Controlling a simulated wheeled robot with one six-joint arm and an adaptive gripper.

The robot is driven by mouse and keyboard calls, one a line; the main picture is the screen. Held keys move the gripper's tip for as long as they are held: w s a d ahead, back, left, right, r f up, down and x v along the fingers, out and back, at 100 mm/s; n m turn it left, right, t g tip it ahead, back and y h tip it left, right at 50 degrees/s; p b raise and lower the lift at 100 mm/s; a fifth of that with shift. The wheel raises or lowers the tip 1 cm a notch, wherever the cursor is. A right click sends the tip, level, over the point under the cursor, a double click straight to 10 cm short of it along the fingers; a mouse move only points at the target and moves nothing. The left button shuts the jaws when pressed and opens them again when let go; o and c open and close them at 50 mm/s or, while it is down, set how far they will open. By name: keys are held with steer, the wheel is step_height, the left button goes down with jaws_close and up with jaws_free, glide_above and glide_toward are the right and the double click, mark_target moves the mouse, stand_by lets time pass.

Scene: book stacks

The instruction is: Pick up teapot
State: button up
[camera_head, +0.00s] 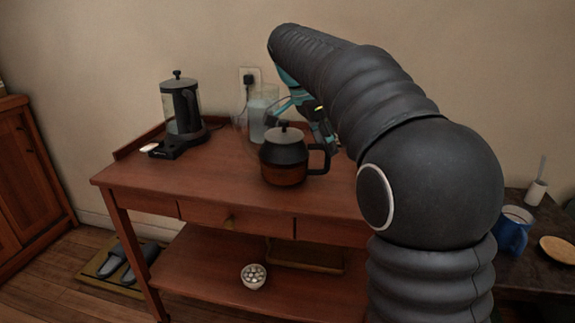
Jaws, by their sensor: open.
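A black teapot (285,155) with a glass lower part, a grey lid knob and a black handle on its right side stands upright on the wooden side table (225,205). My gripper (318,125) is behind and just right of the teapot, partly hidden by my arm and the teapot's handle. It is open. I cannot tell whether a finger touches the handle.
A clear glass pitcher (258,118) is behind the teapot. A blue mug (512,232) sits on a dark surface at right. The table's front left is clear.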

steer(key=shift+b+x, duration=0.4)
steer(key=shift+x, duration=2.5)
jaws_close()
